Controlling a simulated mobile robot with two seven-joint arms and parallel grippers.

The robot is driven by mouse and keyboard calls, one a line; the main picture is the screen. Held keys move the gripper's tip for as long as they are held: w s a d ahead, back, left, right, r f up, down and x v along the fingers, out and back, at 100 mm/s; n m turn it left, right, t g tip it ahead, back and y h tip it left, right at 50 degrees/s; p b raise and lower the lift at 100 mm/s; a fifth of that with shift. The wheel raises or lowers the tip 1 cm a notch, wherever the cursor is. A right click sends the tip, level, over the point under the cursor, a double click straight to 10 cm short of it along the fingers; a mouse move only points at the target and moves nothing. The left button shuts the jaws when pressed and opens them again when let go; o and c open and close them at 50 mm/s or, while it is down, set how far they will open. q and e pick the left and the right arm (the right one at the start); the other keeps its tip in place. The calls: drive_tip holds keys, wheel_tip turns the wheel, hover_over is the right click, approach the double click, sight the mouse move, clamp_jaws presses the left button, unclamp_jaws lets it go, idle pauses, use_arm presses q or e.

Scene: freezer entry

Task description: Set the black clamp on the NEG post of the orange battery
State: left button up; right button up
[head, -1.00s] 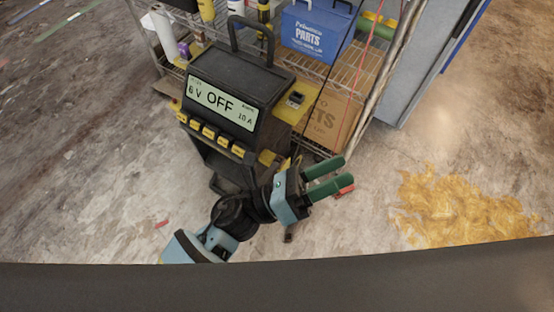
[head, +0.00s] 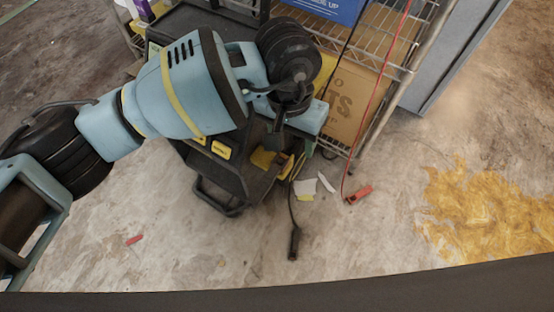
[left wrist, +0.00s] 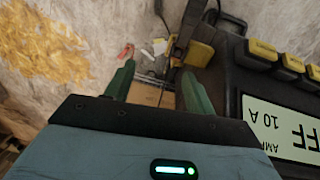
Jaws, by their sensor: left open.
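My left gripper (head: 303,118) is beside the right side of the charger in the head view, its fingers hidden there. In the left wrist view its green fingers (left wrist: 158,88) stand apart with nothing visible gripped. A dark, slim part, probably the black clamp (left wrist: 184,30), shows beyond the fingers between yellow pieces by the charger. My right gripper is not in view.
The charger (head: 190,22) stands under my arm, its display reading OFF (left wrist: 285,128) in the wrist view. A wire shelf (head: 425,35) with a cardboard box (head: 350,95) is behind. A red clamp (head: 358,194) and a black cable end (head: 293,245) lie on the floor. Yellow spill (head: 475,210) lies right.

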sight(282, 159)
use_arm(q)
drive_tip(key=shift+w+a+f+m+t+y+b, duration=0.2)
drive_tip(key=shift+w+a+f+b, duration=0.1)
drive_tip(key=shift+w+f, duration=0.2)
drive_tip(key=shift+w+a+f+m+t+y+b, duration=0.1)
drive_tip(key=shift+w+a+f+y+b, duration=0.15)
drive_tip(key=shift+w+f, duration=0.25)
drive_tip(key=shift+w+a, duration=0.15)
drive_tip(key=shift+f, duration=0.25)
drive_tip(key=shift+f+b, duration=0.55)
drive_tip(key=shift+f, duration=0.8)
drive_tip(key=f, duration=0.1)
drive_tip(key=f+b, duration=0.1)
drive_tip(key=f, duration=0.1)
drive_tip(key=shift+s+a+f, duration=0.15)
drive_tip(key=shift+s+f, duration=0.15)
drive_tip(key=shift+s, duration=0.05)
drive_tip(key=shift+f+b, duration=0.35)
drive_tip(key=shift+f, duration=0.1)
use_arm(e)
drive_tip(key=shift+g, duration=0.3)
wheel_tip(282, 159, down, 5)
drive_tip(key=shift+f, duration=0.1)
use_arm(q)
drive_tip(key=shift+c, duration=0.4)
drive_tip(key=c, duration=1.1)
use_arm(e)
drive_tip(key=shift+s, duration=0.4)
